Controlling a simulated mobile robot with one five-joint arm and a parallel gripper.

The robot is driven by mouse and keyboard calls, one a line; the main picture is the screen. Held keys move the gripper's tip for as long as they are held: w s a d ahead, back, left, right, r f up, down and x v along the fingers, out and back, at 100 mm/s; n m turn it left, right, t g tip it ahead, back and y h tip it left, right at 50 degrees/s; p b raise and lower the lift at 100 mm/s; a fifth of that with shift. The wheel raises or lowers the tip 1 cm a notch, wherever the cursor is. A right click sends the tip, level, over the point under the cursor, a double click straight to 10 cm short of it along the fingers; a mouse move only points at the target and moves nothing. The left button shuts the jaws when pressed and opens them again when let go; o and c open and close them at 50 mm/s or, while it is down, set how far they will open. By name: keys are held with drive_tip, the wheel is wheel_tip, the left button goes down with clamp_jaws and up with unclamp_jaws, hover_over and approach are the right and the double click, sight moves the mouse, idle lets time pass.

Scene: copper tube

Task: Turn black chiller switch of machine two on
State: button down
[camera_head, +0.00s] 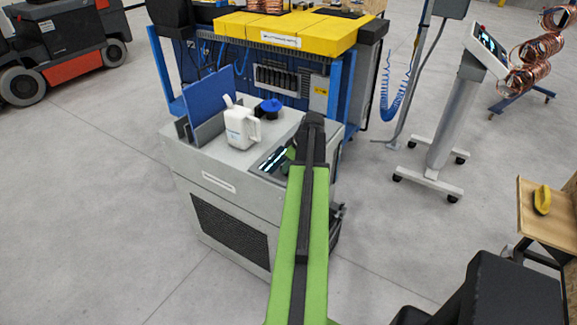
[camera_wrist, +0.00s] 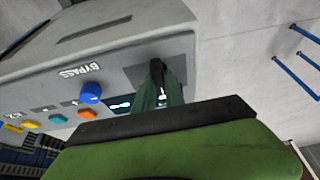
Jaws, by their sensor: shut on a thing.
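The grey chiller cabinet (camera_head: 230,185) stands in the middle of the head view, and my green arm reaches over its top right. My gripper (camera_head: 289,155) is at its control panel, partly hidden behind my arm. In the wrist view my gripper (camera_wrist: 158,90) has its dark green fingers shut on the black switch (camera_wrist: 157,70), which sits on a dark grey plate. The switch's lower part is hidden between the fingers. Its exact on or off position cannot be told. In the head view the switch is hidden.
A blue knob (camera_wrist: 90,92) under the BYPASS label and several coloured buttons sit beside the fingers. A white jug (camera_head: 242,125) and a blue cap (camera_head: 271,106) stand on the cabinet top. A screen stand (camera_head: 445,125) is at right. Open floor lies at left.

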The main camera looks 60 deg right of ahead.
drive_tip(key=shift+d, duration=0.1)
drive_tip(key=shift+m, duration=0.3)
drive_tip(key=shift+a+m+h, duration=0.2)
drive_tip(key=shift+m+h, duration=0.2)
drive_tip(key=shift+m, duration=0.2)
drive_tip(key=m+h, duration=0.1)
drive_tip(key=m, duration=0.3)
drive_tip(key=shift+a+g, duration=0.1)
drive_tip(key=shift+g, duration=0.3)
drive_tip(key=m+h, duration=0.1)
drive_tip(key=m, duration=0.2)
drive_tip(key=m+g+h, duration=0.1)
drive_tip(key=m, duration=0.2)
drive_tip(key=shift+w+g, duration=0.15)
drive_tip(key=shift+g, duration=0.15)
drive_tip(key=shift+a, duration=0.1)
drive_tip(key=c, duration=1.4)
unclamp_jaws()
